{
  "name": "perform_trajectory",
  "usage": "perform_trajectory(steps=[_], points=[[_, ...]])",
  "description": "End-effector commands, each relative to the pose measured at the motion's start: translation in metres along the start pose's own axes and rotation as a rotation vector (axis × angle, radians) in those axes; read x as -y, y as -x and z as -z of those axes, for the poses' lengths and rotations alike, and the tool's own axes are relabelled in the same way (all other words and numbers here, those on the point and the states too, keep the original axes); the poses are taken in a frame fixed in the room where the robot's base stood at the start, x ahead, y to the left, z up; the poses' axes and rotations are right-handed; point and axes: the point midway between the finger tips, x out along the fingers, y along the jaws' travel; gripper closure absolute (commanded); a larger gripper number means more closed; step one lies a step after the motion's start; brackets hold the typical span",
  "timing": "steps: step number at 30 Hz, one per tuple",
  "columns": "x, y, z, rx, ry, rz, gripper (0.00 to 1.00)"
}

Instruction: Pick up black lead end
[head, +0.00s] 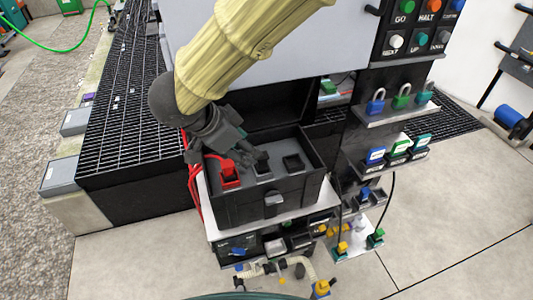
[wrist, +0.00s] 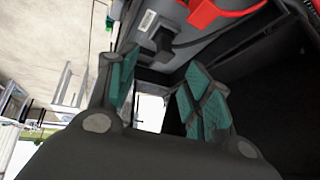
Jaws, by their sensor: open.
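The black lead end (wrist: 162,42) shows in the wrist view as a dark plug shape at the dark grey top of the case, just beyond my fingers. My gripper (head: 243,152) is over the case's top, beside the red lead end (head: 229,172), which sits in the left socket. In the wrist view my gripper (wrist: 157,72) has its teal-padded fingers apart, with nothing between them. The red lead end also shows in the wrist view (wrist: 215,12), to the right of the black one.
The open black case (head: 232,206) stands on a light shelf, its lid raised behind. Red cable (head: 194,190) hangs down the case's left side.

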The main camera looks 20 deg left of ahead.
Motion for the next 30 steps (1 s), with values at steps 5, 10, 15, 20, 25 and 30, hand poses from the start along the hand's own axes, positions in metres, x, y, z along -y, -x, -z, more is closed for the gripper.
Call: perform_trajectory(steps=[5, 10, 15, 20, 25, 30], points=[[-0.001, -0.022, 0.001, 0.0, 0.0, -0.005, 0.5], [0.0, -0.044, 0.001, 0.0, -0.001, -0.003, 0.5], [0.0, -0.054, 0.002, 0.0, 0.0, -0.002, 0.5], [0.004, -0.065, 0.005, 0.0, 0.001, -0.003, 0.5], [0.008, -0.088, 0.009, 0.0, 0.001, -0.003, 0.5], [0.008, -0.103, 0.009, 0.0, 0.001, -0.001, 0.5]])
